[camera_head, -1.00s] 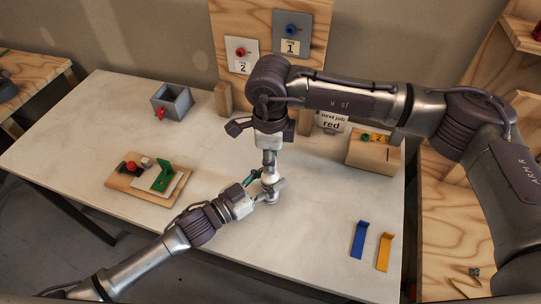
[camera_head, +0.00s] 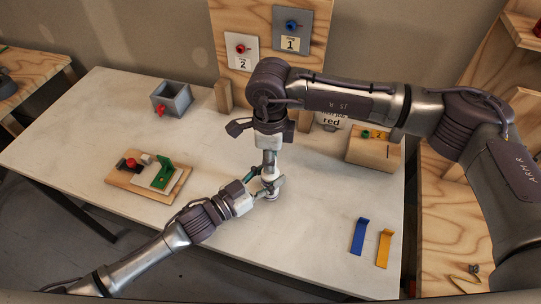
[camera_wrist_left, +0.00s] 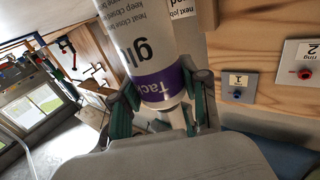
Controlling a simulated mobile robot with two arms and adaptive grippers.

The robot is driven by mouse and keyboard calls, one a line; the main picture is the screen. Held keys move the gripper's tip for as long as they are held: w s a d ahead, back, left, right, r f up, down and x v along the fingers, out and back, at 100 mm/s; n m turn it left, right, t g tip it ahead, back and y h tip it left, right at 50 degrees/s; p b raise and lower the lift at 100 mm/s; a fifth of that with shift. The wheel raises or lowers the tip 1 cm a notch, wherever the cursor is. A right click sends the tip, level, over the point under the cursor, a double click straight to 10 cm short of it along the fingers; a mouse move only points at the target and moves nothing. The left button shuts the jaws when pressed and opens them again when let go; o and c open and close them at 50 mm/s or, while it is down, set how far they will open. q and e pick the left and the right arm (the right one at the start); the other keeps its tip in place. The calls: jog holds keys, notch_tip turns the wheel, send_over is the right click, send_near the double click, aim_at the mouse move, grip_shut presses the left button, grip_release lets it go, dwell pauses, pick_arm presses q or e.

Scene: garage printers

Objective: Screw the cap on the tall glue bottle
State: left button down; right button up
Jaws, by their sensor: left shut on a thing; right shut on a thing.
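The tall glue bottle (camera_wrist_left: 150,45) is white with a purple band and dark lettering, and fills the middle of the left wrist view. My left gripper (camera_wrist_left: 162,102) has its green-padded fingers on either side of it. In the head view the bottle (camera_head: 271,193) stands on the table, mostly covered by the grippers. My left gripper (camera_head: 262,188) is shut on it from the left. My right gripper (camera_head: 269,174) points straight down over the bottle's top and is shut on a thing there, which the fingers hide. I cannot make out the cap or its seating.
A wooden board with a green part (camera_head: 162,177) lies at left. A grey bin (camera_head: 172,100) stands behind it. A wooden block (camera_head: 372,153) stands at right. Blue (camera_head: 359,237) and yellow (camera_head: 384,248) strips lie at front right. The table between is clear.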

jog(key=m, duration=2)
jog(key=shift+m, duration=0.3)
jog(key=m, duration=0.6)
jog(key=shift+a+f+m, duration=0.1)
jog(key=shift+m, duration=0.2)
jog(key=m, duration=0.8)
jog(key=o, duration=0.7)
